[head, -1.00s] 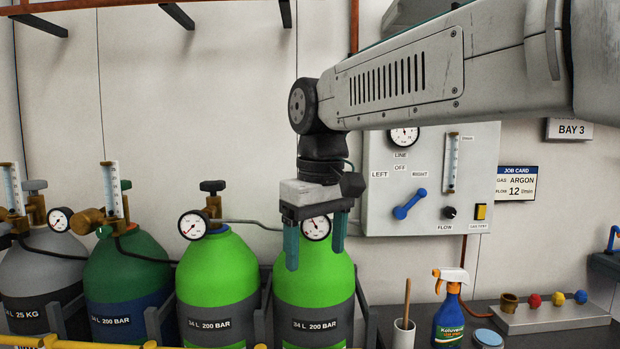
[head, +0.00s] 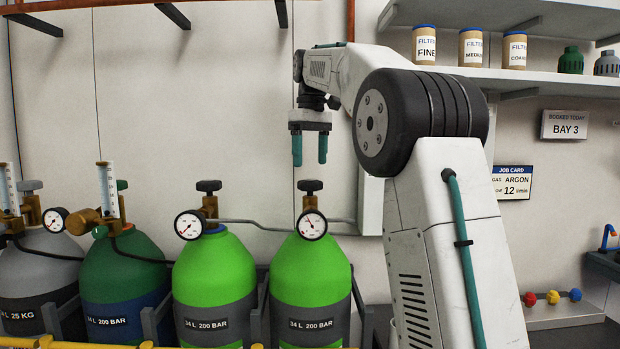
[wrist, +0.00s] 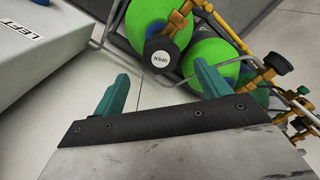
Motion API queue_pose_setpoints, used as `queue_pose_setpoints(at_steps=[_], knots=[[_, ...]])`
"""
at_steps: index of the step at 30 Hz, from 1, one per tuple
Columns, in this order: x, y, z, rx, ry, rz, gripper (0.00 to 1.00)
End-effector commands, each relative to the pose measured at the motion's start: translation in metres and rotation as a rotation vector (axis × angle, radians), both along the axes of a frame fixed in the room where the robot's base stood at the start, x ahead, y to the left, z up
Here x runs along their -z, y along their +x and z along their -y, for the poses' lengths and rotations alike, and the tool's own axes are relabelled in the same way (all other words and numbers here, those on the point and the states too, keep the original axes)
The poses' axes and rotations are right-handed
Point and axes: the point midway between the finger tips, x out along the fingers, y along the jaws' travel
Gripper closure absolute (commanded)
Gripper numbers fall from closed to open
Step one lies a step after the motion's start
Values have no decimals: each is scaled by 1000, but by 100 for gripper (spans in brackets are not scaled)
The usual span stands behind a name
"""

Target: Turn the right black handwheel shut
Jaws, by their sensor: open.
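Two bright green cylinders stand side by side in the head view, each topped by a black handwheel. The right black handwheel (head: 310,186) sits on the right green cylinder (head: 306,265), above its round gauge (head: 312,225). In the wrist view, this handwheel (wrist: 161,58) shows its top face, marked OPEN. My gripper (head: 310,161) points down with its teal fingers apart and empty. It hangs above the right handwheel, with a gap between fingertips and wheel. In the wrist view, the handwheel lies between and beyond the open fingers (wrist: 161,75).
The left black handwheel (head: 208,186) stands to the left on the other green cylinder (head: 214,270). Dark green (head: 122,270) and grey (head: 42,262) cylinders stand further left. A wall panel (head: 370,195) is mostly hidden behind my arm. A shelf (head: 560,75) with jars is upper right.

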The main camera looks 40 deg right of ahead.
Motion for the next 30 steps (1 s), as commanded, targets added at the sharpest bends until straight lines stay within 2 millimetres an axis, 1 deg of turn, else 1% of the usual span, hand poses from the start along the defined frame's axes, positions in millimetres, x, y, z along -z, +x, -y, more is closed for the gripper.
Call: queue_pose_setpoints(at_steps=[1,3,6,9,14,21,23,24,26,30], knots=[[9,-1,-1,0,1,-2,24],[21,-1,-1,0,0,-2,24],[36,-1,-1,0,0,-2,24],[48,-1,-1,0,0,-1,24],[56,-1,-2,0,-1,1,24],[57,-1,-2,1,-1,1,24],[57,-1,-2,1,-1,1,41],[57,-1,-2,1,-1,1,52],[57,-1,-2,1,-1,1,69],[57,-1,-2,6,-1,1,69]])
